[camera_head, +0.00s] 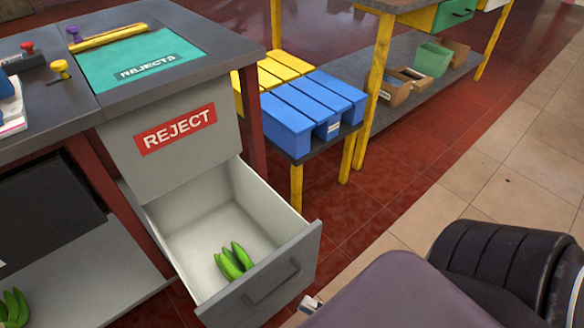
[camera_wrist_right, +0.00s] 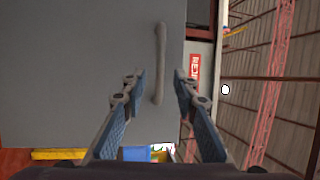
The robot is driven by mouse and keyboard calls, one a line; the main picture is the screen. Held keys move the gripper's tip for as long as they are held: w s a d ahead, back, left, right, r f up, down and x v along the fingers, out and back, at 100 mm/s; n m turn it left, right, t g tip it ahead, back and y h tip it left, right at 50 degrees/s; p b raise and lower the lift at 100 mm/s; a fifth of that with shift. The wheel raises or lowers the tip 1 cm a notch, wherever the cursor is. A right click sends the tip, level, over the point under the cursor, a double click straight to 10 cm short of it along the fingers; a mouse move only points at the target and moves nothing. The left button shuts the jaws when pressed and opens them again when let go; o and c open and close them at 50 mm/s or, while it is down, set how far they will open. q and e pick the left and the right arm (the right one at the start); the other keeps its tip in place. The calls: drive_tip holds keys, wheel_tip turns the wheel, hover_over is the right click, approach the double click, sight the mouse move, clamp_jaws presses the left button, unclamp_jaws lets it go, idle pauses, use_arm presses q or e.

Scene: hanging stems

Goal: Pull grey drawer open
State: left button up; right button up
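The grey drawer (camera_head: 262,280) under the REJECT panel is pulled out, with its pale inside showing. A small bunch of green bananas (camera_head: 233,262) lies in it near the front. The dark bar handle (camera_head: 273,283) is on the drawer's front face; it also shows upright in the right wrist view (camera_wrist_right: 160,62). My right gripper (camera_wrist_right: 159,78) is open, its fingertips on either side of the handle in that view, with gaps on both sides. In the head view, only its tip shows, just right of the drawer front and apart from the handle. My left gripper is not in view.
A counter with a teal REJECTS mat (camera_head: 142,66) stands above the drawer. Blue bins (camera_head: 290,122) and yellow bins sit on a low stand behind it. Another table (camera_head: 420,85) with boxes on its lower shelf is further back.

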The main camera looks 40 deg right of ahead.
drive_tip(key=shift+v, duration=1.65)
drive_tip(key=shift+s, duration=0.1)
